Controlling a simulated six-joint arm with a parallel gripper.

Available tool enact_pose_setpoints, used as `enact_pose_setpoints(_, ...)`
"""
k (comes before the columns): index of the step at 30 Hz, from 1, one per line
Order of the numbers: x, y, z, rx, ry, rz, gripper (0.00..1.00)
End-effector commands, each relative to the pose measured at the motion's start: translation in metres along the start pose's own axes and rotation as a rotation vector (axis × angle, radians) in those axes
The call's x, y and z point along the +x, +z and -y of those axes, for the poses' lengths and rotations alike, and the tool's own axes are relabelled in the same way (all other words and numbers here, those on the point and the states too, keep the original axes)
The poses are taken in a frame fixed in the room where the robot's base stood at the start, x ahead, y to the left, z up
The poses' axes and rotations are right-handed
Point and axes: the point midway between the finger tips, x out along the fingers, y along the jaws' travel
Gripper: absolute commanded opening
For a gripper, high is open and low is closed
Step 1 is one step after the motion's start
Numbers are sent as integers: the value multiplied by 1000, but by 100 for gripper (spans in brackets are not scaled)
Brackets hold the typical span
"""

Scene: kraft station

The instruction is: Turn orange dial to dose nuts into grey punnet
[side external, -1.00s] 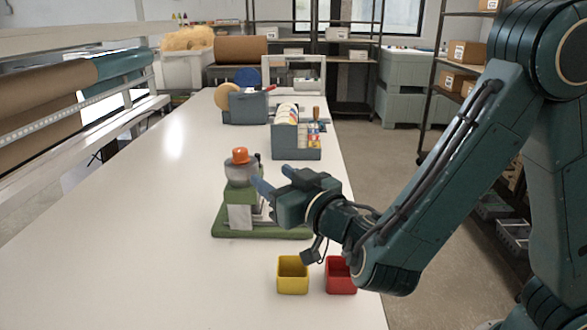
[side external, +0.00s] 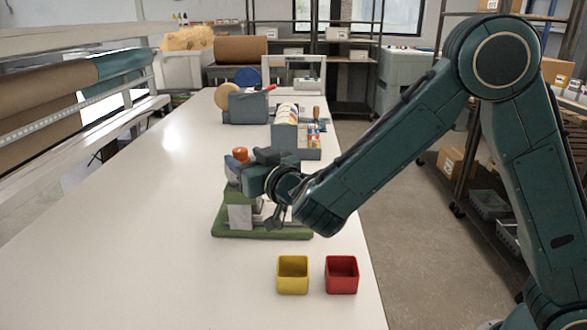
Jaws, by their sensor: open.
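The orange dial (side external: 240,154) tops a dispenser on a green base (side external: 262,234) on the white table. My gripper (side external: 238,166) is open and right beside the dial, at about its height or just below; I cannot tell if it touches. My gripper and wrist hide most of the dispenser's clear body and its right side. A white panel (side external: 240,217) shows on the front of the dispenser. A yellow punnet (side external: 293,275) and a red punnet (side external: 342,275) stand empty in front of the base. I cannot make out a grey punnet or nuts.
Behind the dispenser stand a grey rack of tape rolls (side external: 285,140) and a grey-blue holder (side external: 246,107). The left half of the white table (side external: 120,250) is clear. Shelves with boxes stand at the right.

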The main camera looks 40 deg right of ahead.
Motion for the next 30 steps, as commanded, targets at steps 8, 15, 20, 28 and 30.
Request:
enact_pose_setpoints(8, 27, 0, 0, 0, 1, 0, 50)
enact_pose_setpoints(15, 34, 0, 0, 0, 0, 0, 50)
enact_pose_setpoints(20, 34, 0, 0, 0, 0, 0, 50)
enact_pose_setpoints(28, 33, 0, 0, 0, 0, 0, 6)
enact_pose_setpoints(30, 33, 0, 0, 0, 0, 0, 5)
